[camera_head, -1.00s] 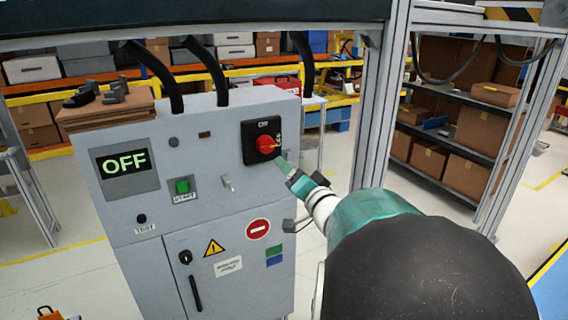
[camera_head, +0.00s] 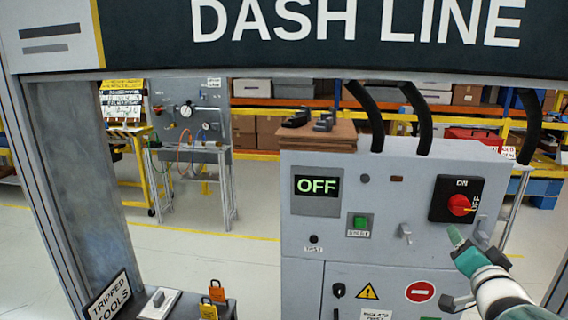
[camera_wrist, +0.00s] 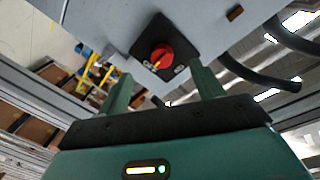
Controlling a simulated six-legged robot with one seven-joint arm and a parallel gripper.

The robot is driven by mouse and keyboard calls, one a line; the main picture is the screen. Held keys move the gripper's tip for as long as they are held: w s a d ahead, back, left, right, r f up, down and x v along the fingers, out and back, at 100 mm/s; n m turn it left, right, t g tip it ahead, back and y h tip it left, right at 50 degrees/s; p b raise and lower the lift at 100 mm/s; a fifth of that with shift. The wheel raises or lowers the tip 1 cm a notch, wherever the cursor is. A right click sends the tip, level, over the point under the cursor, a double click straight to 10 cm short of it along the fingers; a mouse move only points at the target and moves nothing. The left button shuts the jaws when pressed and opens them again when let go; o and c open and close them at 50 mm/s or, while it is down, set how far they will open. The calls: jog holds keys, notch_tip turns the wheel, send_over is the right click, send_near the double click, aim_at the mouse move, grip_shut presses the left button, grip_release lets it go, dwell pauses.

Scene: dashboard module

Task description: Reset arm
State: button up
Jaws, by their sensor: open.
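My gripper (camera_head: 464,250) is at the lower right in the head view, in front of the grey control cabinet (camera_head: 300,262) and just below its red rotary switch (camera_head: 460,205) on a black plate. In the wrist view my gripper (camera_wrist: 160,88) has its two green fingers spread apart with nothing between them. The red switch (camera_wrist: 160,57) shows beyond the fingertips, apart from them, with its yellow mark toward the lower left. The cabinet's display (camera_head: 317,185) reads OFF in green. A green button (camera_head: 360,222) sits left of the switch, with a small grey lever between.
A ledge at the lower left holds a "tripped tools" sign (camera_head: 110,298) and orange and yellow padlocks (camera_head: 217,291). A grey workbench (camera_head: 190,150) stands behind. Frame posts flank the cabinet. The floor left of the cabinet is open.

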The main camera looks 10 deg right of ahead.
jog(key=s+a+f+n+g+y, duration=0.2)
jog(key=s+a+n+g, duration=0.1)
jog(key=a, duration=0.6)
jog(key=s+a+f+n+g+y, duration=0.2)
jog(key=s+a, duration=0.4)
jog(key=a, duration=0.4)
jog(key=s+a+f+n+g+y, duration=0.2)
jog(key=s+a+f+n+g, duration=0.1)
jog(key=a, duration=0.7)
jog(key=s+n+g, duration=0.1)
jog(key=n+g, duration=0.1)
jog(key=n, duration=0.1)
jog(key=shift+s+a+f+n, duration=0.15)
jog(key=shift+s+f+n, duration=0.1)
jog(key=shift+f+n, duration=0.05)
